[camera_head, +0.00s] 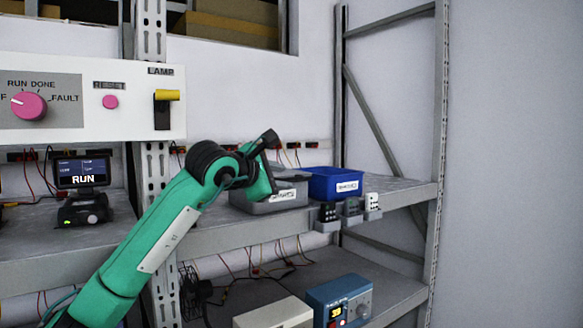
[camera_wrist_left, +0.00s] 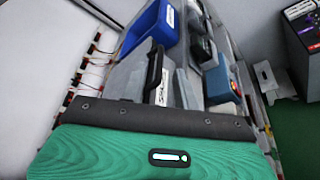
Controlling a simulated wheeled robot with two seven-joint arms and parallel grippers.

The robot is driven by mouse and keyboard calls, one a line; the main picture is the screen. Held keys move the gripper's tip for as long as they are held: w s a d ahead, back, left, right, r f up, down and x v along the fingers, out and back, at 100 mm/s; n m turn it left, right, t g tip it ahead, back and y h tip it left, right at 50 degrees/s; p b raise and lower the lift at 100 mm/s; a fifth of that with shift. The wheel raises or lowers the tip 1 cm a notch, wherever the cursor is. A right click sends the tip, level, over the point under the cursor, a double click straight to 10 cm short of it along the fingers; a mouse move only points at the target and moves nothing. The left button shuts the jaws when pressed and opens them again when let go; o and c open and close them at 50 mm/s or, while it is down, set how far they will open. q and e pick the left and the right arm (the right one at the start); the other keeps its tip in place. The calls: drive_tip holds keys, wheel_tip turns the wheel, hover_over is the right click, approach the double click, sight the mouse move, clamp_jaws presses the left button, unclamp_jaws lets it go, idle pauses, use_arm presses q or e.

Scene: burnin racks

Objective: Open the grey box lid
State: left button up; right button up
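The grey box (camera_head: 252,208) sits on the upper shelf in the head view, with a white label on its front. My green left arm reaches in from the left. My left gripper (camera_head: 272,188) is at the box's top, overlapping it in the picture; contact cannot be told. Its fingers are not clearly seen, and the hand hides part of the lid. In the left wrist view the green hand fills the bottom; a narrow black part stands beyond it, beside the white label and grey surfaces (camera_wrist_left: 184,92) of the box. My right gripper is not in view.
A blue bin (camera_head: 322,186) stands just right of the grey box. Several small grey holders with dark and white parts (camera_head: 351,208) hang at the shelf's front edge. A rack upright (camera_head: 152,200) stands left of the box. A blue instrument (camera_head: 340,298) sits on the lower shelf.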

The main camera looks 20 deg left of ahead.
sight(291, 179)
use_arm(q)
drive_tip(key=shift+p+x, duration=1)
drive_tip(key=shift+x, duration=1.45)
clamp_jaws()
